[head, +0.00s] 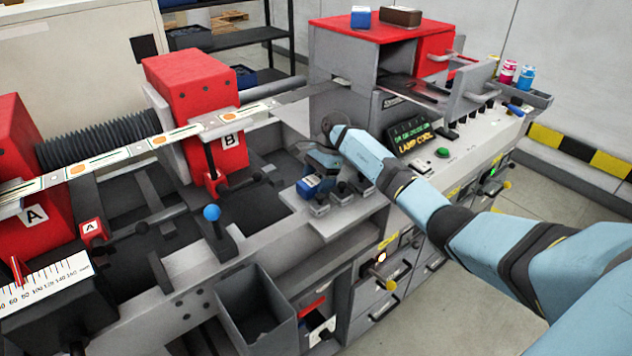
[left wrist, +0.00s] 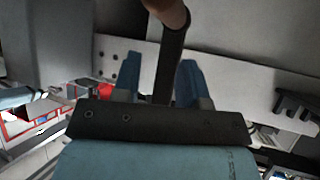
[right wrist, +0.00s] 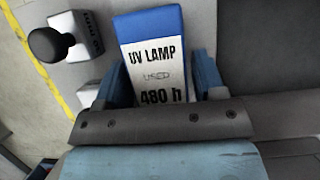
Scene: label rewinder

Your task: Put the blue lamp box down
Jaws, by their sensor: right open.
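The blue lamp box (head: 313,187) rests on a grey ledge with small knobs on the machine's front. In the right wrist view the box (right wrist: 155,65) has a blue end and a white label reading "UV LAMP USED 480 h". My right gripper (head: 322,162) is just above and behind it. Its fingers (right wrist: 162,84) are open, one on each side of the box. My left gripper (left wrist: 160,83) shows only in the left wrist view. Its fingers are apart, with a dark rod with a brown end between or beyond them; contact cannot be told.
A black knob (right wrist: 50,44) stands beside the box. A smaller blue box (head: 361,17) and a brown box (head: 400,16) sit on the red cabinet. A grey open bin (head: 255,308) and a blue-knobbed lever (head: 212,213) are left of the ledge. A display (head: 412,137) reads "LAMP COOL".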

